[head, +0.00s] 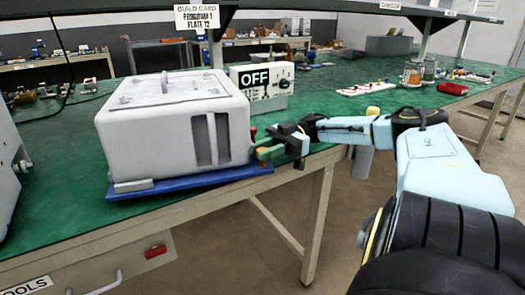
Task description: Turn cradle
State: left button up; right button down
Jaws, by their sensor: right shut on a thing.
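A blue cradle (190,184) lies on the green bench near its front edge, set at a slant. A large grey-white housing (150,140) with rounded edges and dark slots in its right side sits on it. My right gripper (264,150) reaches in from the right and is shut at the right end of the cradle, beside the housing's lower right corner. The gripped part is small and mostly hidden between the fingers. My left gripper is not in view.
A box with an OFF sign (258,86) stands behind the housing. A build card (197,17) hangs above. Another grey body (8,170) stands at the left edge. Jars (412,73) and a white tray (367,88) are at the back right. Green bench surface (60,150) is clear left of the housing.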

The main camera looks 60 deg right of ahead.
jog(key=shift+f, duration=0.1)
jog(key=c, duration=1.5)
grip_release()
jog(key=shift+o, duration=0.2)
jog(key=shift+d, duration=0.15)
